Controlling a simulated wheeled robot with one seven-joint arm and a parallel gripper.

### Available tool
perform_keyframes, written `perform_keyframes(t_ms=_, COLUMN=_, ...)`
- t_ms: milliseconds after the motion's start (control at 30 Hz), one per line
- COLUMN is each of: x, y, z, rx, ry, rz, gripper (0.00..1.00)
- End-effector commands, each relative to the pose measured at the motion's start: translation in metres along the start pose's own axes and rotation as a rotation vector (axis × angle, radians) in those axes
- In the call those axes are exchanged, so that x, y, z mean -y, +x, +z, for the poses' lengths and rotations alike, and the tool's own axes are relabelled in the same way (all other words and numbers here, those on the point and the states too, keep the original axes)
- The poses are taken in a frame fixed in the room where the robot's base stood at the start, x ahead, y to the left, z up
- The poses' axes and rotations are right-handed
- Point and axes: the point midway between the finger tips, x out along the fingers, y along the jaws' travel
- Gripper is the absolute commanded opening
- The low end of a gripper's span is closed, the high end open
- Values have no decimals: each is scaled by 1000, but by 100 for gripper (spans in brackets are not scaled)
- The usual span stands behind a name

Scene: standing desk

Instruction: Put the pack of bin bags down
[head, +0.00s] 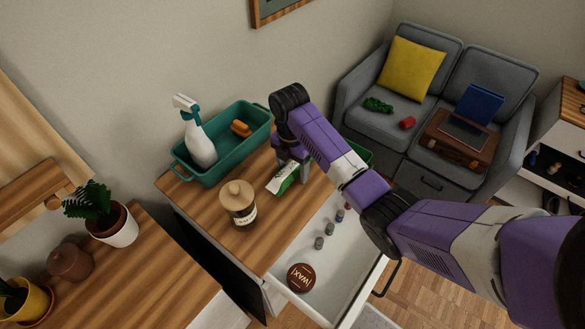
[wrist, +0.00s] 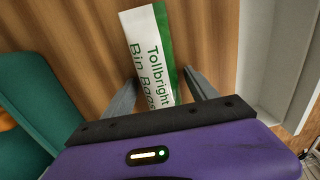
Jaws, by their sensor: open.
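The pack of bin bags (head: 281,179), white and green, lies on the wooden top (head: 218,216) of the drawer unit. In the wrist view the pack (wrist: 149,40) reads "Tollbright Bin Bags", and its near end is hidden by my gripper. My gripper (head: 293,174) points down over the pack. In the wrist view my gripper (wrist: 160,77) is open, with one finger on each side of the pack. I cannot tell whether either finger touches it.
A teal caddy (head: 180,172) with a spray bottle (head: 201,145) and an orange item stands left of the pack. A lidded jar (head: 238,205) stands nearer. An open drawer (head: 334,262) below holds a wax tin (head: 303,277) and several small bottles.

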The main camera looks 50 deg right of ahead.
Motion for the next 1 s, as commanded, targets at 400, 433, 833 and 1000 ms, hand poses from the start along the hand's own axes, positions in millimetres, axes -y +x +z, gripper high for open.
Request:
perform_keyframes(t_ms=400, x=-1, y=-58, z=1, rx=3, ry=-1, rz=5, gripper=67)
perform_keyframes(t_ms=433, x=-1, y=-72, z=1, rx=3, ry=0, rz=3, gripper=67)
perform_keyframes(t_ms=833, x=-1, y=-119, z=1, rx=2, ry=0, rz=2, gripper=67)
perform_keyframes(t_ms=1000, x=0, y=-123, z=0, rx=0, ry=0, rz=0, gripper=67)
